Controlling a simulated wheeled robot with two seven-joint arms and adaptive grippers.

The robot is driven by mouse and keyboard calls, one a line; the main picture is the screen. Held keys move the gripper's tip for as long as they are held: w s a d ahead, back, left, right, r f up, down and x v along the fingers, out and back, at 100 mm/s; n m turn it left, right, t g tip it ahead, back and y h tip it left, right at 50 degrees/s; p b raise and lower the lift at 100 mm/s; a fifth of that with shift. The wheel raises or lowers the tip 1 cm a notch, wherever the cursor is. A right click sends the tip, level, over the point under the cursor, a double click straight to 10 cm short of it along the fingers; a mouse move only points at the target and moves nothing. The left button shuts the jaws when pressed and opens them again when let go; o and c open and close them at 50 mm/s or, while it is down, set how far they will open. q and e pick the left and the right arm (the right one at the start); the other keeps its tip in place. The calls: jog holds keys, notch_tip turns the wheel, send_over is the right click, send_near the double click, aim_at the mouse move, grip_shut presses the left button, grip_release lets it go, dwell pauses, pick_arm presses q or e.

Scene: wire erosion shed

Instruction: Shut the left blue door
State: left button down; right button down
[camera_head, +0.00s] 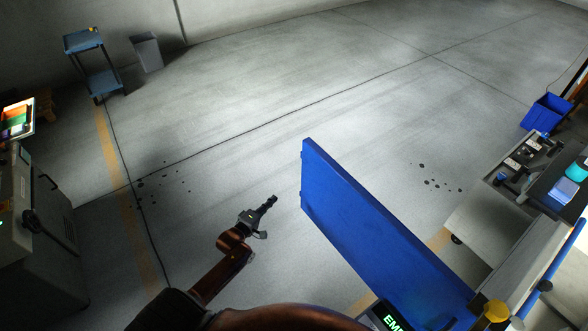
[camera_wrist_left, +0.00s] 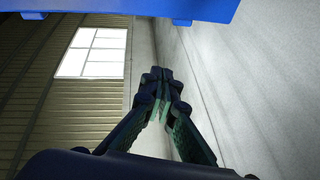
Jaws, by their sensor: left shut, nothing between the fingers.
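The blue door (camera_head: 375,235) stands open as a tall flat panel right of centre in the head view. It juts from the lower right, near the yellow knob, out over the floor. My left gripper (camera_head: 272,200) is to the left of the door, apart from it in the picture, with its fingers together and empty. In the left wrist view the closed fingers (camera_wrist_left: 158,75) point up the picture, and a blue panel (camera_wrist_left: 130,8), likely the same door, crosses the top edge. My right gripper is not in view.
A workbench with tools (camera_head: 515,165) and a blue bin (camera_head: 546,113) are at the right. A yellow knob (camera_head: 495,311) is near the door's lower end. A grey cabinet (camera_head: 40,235) is at the left; a blue cart (camera_head: 83,42) stands far back. The middle floor is clear.

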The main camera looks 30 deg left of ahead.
pick_arm(q)
notch_tip(320, 180, up, 10)
jog(key=w+n+t, duration=0.2)
jog(key=w+d+p, duration=0.1)
jog(key=w, duration=1)
jog(key=shift+h, duration=0.4)
jog(key=d, duration=0.1)
jog(key=s+d+p, duration=0.2)
jog(key=d, duration=0.1)
jog(key=shift+s+f, duration=0.2)
jog(key=shift+f, duration=0.05)
